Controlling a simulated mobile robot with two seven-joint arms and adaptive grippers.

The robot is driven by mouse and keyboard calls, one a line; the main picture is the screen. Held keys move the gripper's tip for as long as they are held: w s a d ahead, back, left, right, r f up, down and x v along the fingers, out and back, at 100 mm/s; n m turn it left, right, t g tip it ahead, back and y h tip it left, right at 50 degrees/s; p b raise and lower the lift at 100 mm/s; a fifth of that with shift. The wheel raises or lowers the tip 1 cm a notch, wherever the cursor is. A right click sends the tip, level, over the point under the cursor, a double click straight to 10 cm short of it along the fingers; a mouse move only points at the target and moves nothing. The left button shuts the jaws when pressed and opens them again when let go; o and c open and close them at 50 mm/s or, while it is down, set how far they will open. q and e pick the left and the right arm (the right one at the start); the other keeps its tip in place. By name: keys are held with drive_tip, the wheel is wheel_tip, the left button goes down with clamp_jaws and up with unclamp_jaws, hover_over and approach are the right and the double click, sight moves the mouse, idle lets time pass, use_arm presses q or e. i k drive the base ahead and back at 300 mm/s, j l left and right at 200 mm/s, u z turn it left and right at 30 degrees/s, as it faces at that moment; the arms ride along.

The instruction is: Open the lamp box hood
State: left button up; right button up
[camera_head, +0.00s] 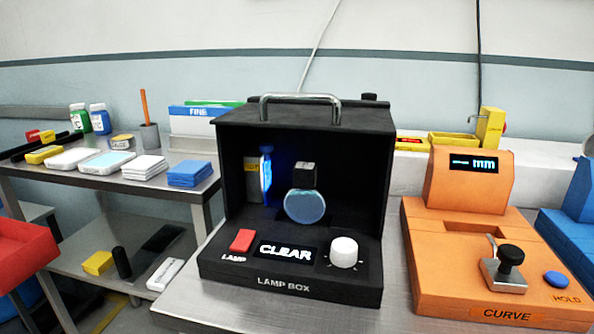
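The black lamp box (291,288) stands on the table in the middle of the view. Its front is open and shows the dark interior. The hood (320,118) forms the top, with a metal handle (300,97) along its front edge. Inside, a round pale-blue lens (305,206) with a black clip sits near a blue glowing lamp (266,175). The front panel has a red LAMP button (242,240), a display reading CLEAR (286,252) and a white knob (344,252). Neither of my grippers is in view.
An orange CURVE device (470,262) stands close on the right, with a blue device (575,225) beyond it. A metal side table (150,190) on the left holds boxes, stacks and bottles. A red bin (25,250) is at the far left. Bare tabletop lies in front of the lamp box.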

sight(336, 118)
drive_tip(key=k+j+z, duration=0.1)
drive_tip(key=j+z, duration=0.15)
drive_tip(key=j, duration=0.2)
drive_tip(key=k+j+z, duration=0.25)
drive_tip(key=j, duration=0.2)
drive_tip(key=k+j+z, duration=0.1)
drive_tip(key=j+z, duration=0.15)
drive_tip(key=j, duration=0.2)
drive_tip(key=k+j+z, duration=0.3)
drive_tip(key=i+j, duration=0.05)
drive_tip(key=i, duration=0.05)
